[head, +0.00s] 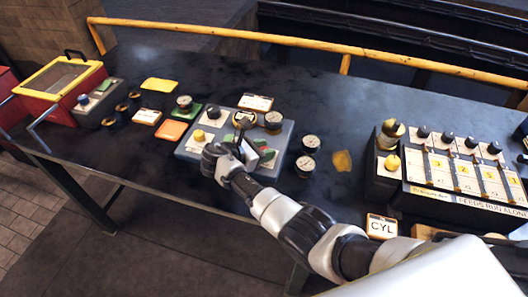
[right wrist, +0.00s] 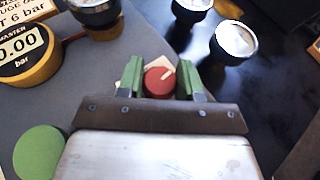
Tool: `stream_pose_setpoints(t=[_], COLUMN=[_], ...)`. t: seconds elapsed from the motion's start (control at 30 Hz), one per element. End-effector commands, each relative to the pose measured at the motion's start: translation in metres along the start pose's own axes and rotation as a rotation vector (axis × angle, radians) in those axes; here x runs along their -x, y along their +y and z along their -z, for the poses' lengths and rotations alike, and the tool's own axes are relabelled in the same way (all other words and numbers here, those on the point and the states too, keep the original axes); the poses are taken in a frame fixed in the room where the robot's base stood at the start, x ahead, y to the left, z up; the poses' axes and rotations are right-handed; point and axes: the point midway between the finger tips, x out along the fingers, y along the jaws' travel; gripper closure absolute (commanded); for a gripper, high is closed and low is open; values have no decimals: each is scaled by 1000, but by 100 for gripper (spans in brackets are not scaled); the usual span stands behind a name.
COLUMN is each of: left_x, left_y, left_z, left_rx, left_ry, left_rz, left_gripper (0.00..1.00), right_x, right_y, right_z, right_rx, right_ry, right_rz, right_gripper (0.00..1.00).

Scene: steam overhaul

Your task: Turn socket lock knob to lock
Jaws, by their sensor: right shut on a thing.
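The knob is on the grey bench unit (head: 187,152). I cannot read any lock marking beside the knob. My left gripper is not in view.
A round gauge reading 0.00 bar (right wrist: 24,48) stands on the unit near the knob. Two round dials (head: 310,144) stand on the black bench right of the unit. A dark panel with switches (head: 455,170) is farther right. A red box (head: 63,85) stands far left.

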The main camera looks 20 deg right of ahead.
Motion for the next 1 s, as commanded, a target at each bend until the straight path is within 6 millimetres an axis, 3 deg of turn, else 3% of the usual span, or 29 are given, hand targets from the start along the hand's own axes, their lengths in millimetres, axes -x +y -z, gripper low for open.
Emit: stream_pose_setpoints(t=[0.33,0.83,0.87,1.0], left_x=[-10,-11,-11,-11], left_y=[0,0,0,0], left_z=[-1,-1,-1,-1], left_rx=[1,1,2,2], left_ry=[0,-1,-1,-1], left_rz=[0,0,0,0], left_gripper=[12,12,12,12], right_x=[-1,-1,-1,-1], right_y=[0,-1,-1,-1], right_z=[2,2,2,2], right_rx=[-44,-48,-48,-49], right_ry=[5,5,5,4], right_rz=[110,125,125,124], right_gripper=[88,88,60,39])
